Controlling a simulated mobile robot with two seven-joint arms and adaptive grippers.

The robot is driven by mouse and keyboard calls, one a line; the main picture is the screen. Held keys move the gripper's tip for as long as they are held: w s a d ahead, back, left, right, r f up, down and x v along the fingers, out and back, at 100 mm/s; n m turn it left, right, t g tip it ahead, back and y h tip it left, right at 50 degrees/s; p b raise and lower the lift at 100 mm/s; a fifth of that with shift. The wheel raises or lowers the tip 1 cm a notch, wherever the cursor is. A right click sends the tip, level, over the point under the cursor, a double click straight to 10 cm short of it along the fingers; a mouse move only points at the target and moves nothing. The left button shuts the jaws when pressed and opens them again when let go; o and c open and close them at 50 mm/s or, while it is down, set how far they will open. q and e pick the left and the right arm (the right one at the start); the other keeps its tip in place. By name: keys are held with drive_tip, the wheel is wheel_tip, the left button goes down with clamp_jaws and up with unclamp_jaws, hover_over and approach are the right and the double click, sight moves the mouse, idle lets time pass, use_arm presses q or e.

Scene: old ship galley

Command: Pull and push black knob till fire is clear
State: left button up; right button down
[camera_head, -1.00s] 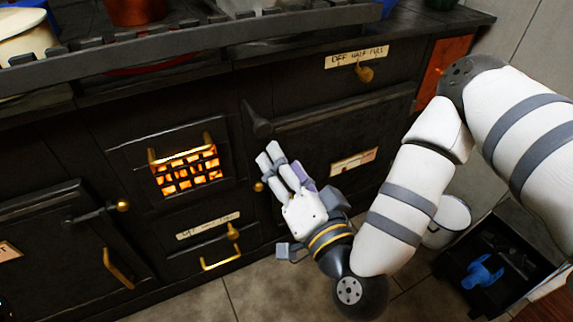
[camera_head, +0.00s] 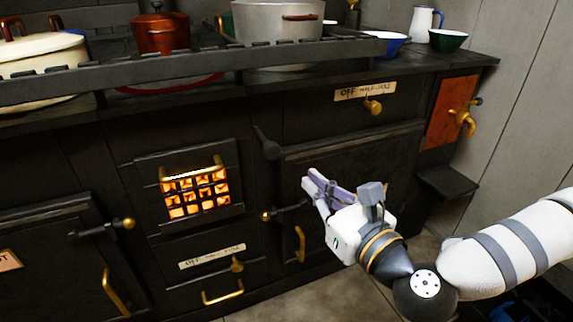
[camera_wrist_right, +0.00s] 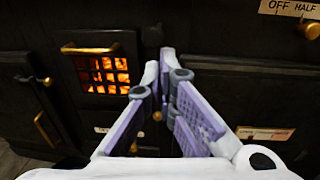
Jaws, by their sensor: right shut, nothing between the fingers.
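The black knob (camera_head: 267,143) sticks out of the dark stove front, up and right of the fire grate. The fire (camera_head: 195,192) glows bright orange behind the grate bars; it also shows in the right wrist view (camera_wrist_right: 104,76). My right gripper (camera_head: 312,180) is shut and empty, in front of the oven door, to the right of and lower than the knob in the head view. My left gripper is not in view.
Several pots, including a red pot (camera_head: 161,33) and a grey pot (camera_head: 278,22), stand on the stove top behind a dark rail (camera_head: 200,72). Brass handles and a latch (camera_head: 285,212) stick out of the front. A brass tap (camera_head: 464,118) is at the right.

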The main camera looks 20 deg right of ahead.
sight(279, 152)
drive_tip(key=w, duration=0.3)
drive_tip(key=w+a, duration=0.1)
drive_tip(key=w, duration=0.6)
drive_tip(key=shift+a, duration=0.15)
